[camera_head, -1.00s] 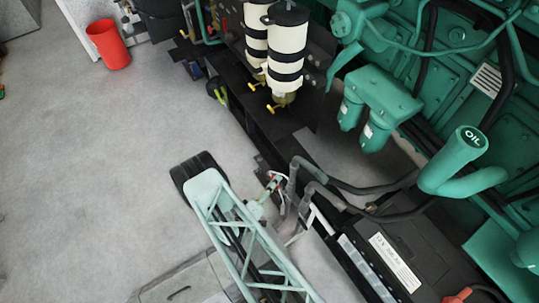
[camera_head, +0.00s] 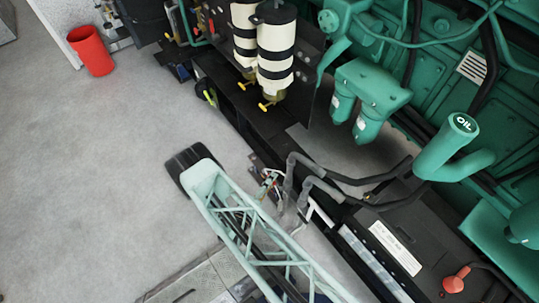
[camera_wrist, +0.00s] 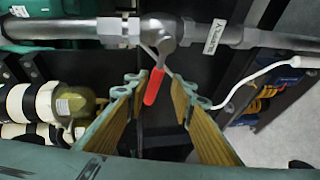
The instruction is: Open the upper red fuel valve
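In the wrist view a valve with a red lever (camera_wrist: 153,87) sits on a grey horizontal pipe (camera_wrist: 228,36). The lever hangs down from the valve body (camera_wrist: 162,32), slightly tilted and roughly across the pipe. My gripper (camera_wrist: 166,90) is open, with one finger on each side of the lever. The lever's lower end lies between the fingertips, closer to the left one. I see no clear contact. A white tag (camera_wrist: 215,37) is on the pipe right of the valve. In the head view I cannot make out my gripper or this valve clearly.
White fuel filters with black bands (camera_head: 276,45) stand at the top centre; similar ones (camera_wrist: 42,103) are left in the wrist view. A white cable (camera_wrist: 265,72) runs close to my right finger. A red bucket (camera_head: 91,50) stands on open floor. A battery (camera_head: 405,240) is lower right.

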